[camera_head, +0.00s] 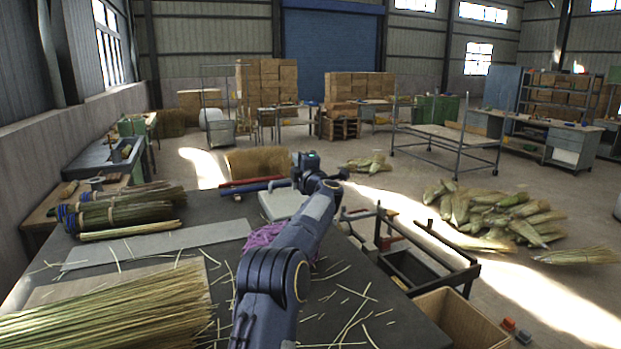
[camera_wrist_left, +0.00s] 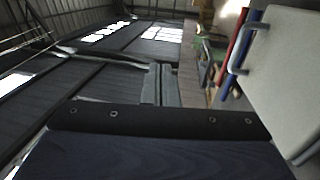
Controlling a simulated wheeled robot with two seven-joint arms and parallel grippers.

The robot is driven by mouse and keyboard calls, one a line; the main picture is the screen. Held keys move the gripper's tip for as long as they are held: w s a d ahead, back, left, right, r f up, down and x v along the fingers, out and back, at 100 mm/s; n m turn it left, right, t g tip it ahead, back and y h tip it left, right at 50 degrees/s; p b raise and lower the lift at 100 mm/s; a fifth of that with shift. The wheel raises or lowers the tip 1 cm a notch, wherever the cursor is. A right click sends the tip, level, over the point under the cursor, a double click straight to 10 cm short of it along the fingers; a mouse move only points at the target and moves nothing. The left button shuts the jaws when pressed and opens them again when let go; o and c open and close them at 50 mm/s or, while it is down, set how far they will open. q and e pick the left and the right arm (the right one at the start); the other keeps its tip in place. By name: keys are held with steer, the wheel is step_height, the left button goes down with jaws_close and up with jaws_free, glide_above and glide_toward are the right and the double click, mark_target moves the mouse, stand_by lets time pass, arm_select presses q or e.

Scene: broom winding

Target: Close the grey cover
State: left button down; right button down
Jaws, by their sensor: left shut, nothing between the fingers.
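The light grey cover (camera_head: 279,204) is at the far edge of the dark worktable, partly hidden behind my left arm. In the left wrist view the cover (camera_wrist_left: 290,72) is a pale flat panel at the right, with a light bar handle on its edge. I cannot tell how far open it stands. My left gripper (camera_head: 342,174) is beyond the cover and to its right in the head view. In the left wrist view its fingers (camera_wrist_left: 163,84) are together and empty, apart from the cover and handle. My right gripper is not in view.
The worktable (camera_head: 210,210) holds a straw pile (camera_head: 110,312), a flat grey plate (camera_head: 160,245), tied bundles (camera_head: 120,212) and purple cord (camera_head: 262,236). Red and blue bars (camera_head: 250,186) lie beside the cover. A metal frame (camera_head: 410,255) and cardboard box (camera_head: 460,318) stand at the right.

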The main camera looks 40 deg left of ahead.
arm_select(q)
steer(key=shift+a, duration=0.15)
steer(key=b+v, duration=0.5)
steer(key=v, duration=0.3)
stand_by(0.3)
steer(key=shift+f, duration=0.15)
